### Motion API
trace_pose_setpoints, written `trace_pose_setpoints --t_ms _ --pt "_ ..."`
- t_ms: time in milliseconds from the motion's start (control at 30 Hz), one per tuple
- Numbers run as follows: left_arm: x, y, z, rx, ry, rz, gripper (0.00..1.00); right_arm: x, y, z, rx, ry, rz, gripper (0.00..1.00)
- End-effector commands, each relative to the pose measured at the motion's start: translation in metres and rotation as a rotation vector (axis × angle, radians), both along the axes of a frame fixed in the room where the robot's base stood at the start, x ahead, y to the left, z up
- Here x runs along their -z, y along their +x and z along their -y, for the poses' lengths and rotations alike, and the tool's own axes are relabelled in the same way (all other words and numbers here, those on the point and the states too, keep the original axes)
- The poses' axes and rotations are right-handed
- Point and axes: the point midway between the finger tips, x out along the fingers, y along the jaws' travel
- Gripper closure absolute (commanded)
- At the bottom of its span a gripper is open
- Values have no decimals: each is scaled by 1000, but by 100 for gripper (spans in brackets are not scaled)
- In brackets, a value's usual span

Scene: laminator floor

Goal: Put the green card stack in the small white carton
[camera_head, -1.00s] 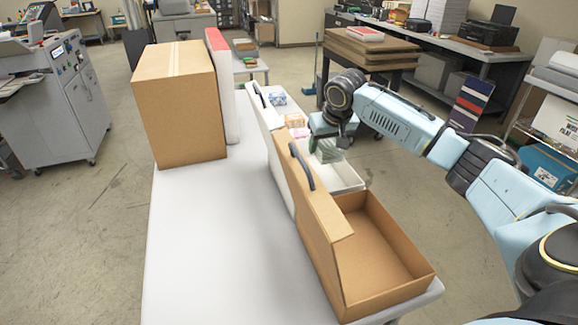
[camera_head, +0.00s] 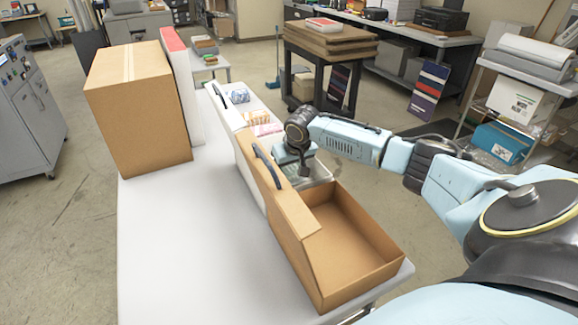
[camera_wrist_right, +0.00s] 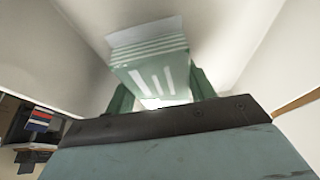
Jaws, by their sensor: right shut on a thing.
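My right gripper (camera_head: 298,166) is low at the small white carton (camera_head: 322,168), just behind the brown box's raised lid. Only part of the carton's rim and inside shows past my arm and the lid. The green card stack (camera_wrist_right: 150,62) is between my right fingers in the right wrist view, a pale-edged block with white bars on its green face. Pale walls (camera_wrist_right: 258,45) rise on both sides of it there. In the head view the stack is hard to make out. I cannot tell whether it touches the carton's floor. My left gripper is not in view.
An open brown box (camera_head: 355,235) with a handled lid (camera_head: 272,185) stands at the table's front right. Behind are patterned blue (camera_head: 239,96) and pink (camera_head: 268,129) packs beside a white lid (camera_head: 224,112). A tall brown carton (camera_head: 140,110) stands left. The white table's (camera_head: 180,240) front left is clear.

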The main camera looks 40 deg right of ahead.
Motion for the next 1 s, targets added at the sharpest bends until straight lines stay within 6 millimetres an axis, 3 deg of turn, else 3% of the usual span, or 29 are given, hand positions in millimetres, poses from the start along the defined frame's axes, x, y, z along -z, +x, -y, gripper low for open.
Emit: trace_pose_setpoints --t_ms 200,233,367,767,1000 --pt "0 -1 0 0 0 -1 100 2 0 0 0 1 0 77" --pt "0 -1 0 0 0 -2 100 2 0 0 0 1 0 42" --pt "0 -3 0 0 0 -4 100 2 0 0 0 1 0 25" --pt "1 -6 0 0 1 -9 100 -5 -1 0 -1 -1 1 24" --pt "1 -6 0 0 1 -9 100 -43 -16 -5 -1 -1 4 24"
